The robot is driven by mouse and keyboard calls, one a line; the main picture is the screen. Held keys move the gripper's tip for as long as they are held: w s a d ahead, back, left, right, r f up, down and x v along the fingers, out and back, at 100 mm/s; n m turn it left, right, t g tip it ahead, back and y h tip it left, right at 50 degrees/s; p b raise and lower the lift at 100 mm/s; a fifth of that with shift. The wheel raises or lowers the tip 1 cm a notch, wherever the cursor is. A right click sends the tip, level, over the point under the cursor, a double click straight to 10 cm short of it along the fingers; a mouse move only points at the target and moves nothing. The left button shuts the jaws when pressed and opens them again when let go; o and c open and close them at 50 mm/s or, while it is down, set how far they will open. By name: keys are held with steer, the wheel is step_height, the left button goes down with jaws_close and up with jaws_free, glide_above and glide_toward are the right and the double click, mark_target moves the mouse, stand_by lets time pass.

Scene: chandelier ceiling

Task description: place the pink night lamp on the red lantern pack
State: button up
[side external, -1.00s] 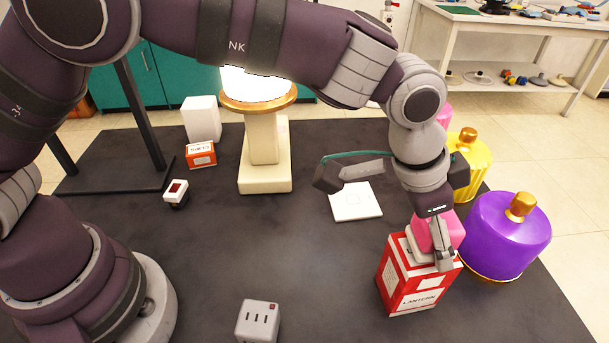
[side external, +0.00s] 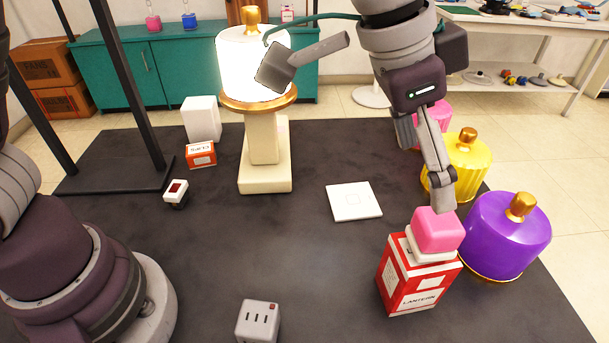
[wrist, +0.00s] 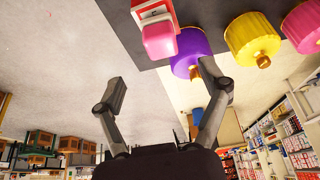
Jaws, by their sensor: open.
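The pink night lamp (side external: 437,230), with a white base, stands on top of the red lantern pack (side external: 397,284) near the table's right front. In the wrist view the pink night lamp (wrist: 160,41) shows with the red lantern pack (wrist: 143,6) behind it. My gripper (side external: 441,200) is above the lamp and apart from it, fingers pointing down. In the wrist view my gripper (wrist: 165,78) has its two fingers spread wide with nothing between them.
A purple lantern (side external: 508,238), a yellow lantern (side external: 460,165) and a pink lantern (side external: 432,122) line the right side. A lit white lantern (side external: 255,65) stands on a cream pedestal (side external: 264,178). A white flat panel (side external: 354,201) lies mid-table. The front middle is mostly clear.

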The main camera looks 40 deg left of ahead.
steer(key=s+a+r+n+t+y, duration=0.1)
steer(key=s+a+n, duration=0.15)
steer(key=a, duration=0.65)
steer(key=s+a+r+n+t+y, duration=0.1)
steer(key=s+a+r+n, duration=0.15)
steer(key=a, duration=0.55)
steer(key=s+a+f+n+y, duration=0.1)
steer(key=s+a+f+n, duration=0.3)
steer(key=s+a, duration=0.1)
steer(key=shift+a+f, duration=0.3)
steer(key=shift+a, duration=0.6)
